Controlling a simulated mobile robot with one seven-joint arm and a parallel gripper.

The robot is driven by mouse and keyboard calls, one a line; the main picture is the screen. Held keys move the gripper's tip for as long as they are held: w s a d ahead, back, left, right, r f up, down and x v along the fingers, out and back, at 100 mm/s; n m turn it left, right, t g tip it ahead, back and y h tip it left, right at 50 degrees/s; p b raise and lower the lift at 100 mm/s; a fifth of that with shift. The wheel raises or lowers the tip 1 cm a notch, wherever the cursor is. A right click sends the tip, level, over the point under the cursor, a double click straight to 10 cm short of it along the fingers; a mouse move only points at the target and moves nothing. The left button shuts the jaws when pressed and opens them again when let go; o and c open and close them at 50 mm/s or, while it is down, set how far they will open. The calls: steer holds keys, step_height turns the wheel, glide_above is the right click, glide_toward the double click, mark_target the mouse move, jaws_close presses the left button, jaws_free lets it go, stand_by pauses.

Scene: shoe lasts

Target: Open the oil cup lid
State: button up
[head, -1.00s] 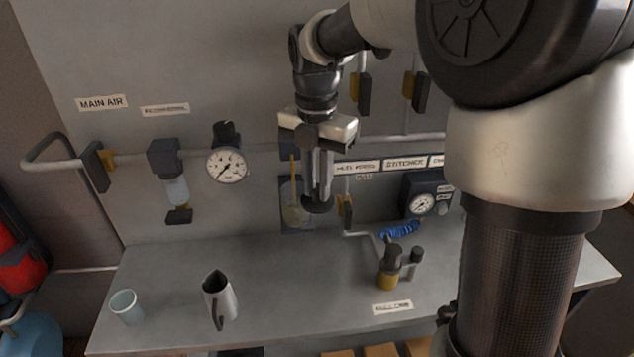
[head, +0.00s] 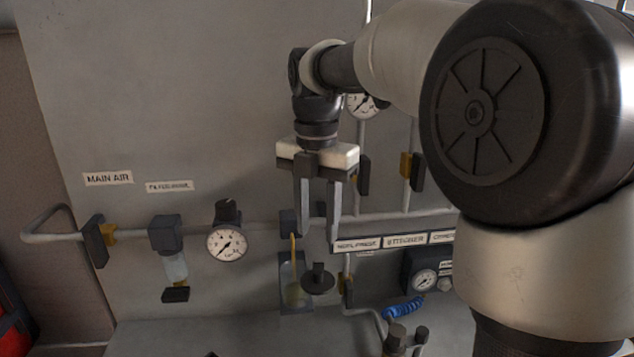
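The oil cup (head: 294,291) is a small clear vessel with yellowish contents in a blue-grey holder on the wall panel. A dark round lid (head: 318,281) with an upright knob shows at its right side. The lid appears offset from the cup, but I cannot tell whether it still touches or is hinged to it. My gripper (head: 319,238) points down above the lid, with its two fingers apart and nothing between them. A visible gap separates the fingertips from the knob.
A pipe with a pressure gauge (head: 227,243), a filter unit (head: 170,255) and a main air valve (head: 96,240) runs left of the cup. A yellow-handled valve (head: 347,287) and a blue coiled hose (head: 403,308) lie close on the right. The bench (head: 230,335) is below.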

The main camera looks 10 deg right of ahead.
step_height(320, 180, up, 8)
steer(key=shift+p, duration=0.35)
steer(key=s+d+f+m+t, duration=0.2)
steer(key=s+f+m, duration=0.3)
steer(key=s+m, duration=0.5)
steer(key=s+d+f+m+t, duration=0.3)
steer(key=s+f+m, duration=0.3)
steer(key=m, duration=1.2)
steer(key=s+d, duration=0.1)
steer(key=s, duration=0.2)
steer(key=shift+s+d+f+m+t, duration=0.15)
steer(key=shift+s+d+m+t, duration=0.1)
steer(key=shift+s+m+t, duration=0.1)
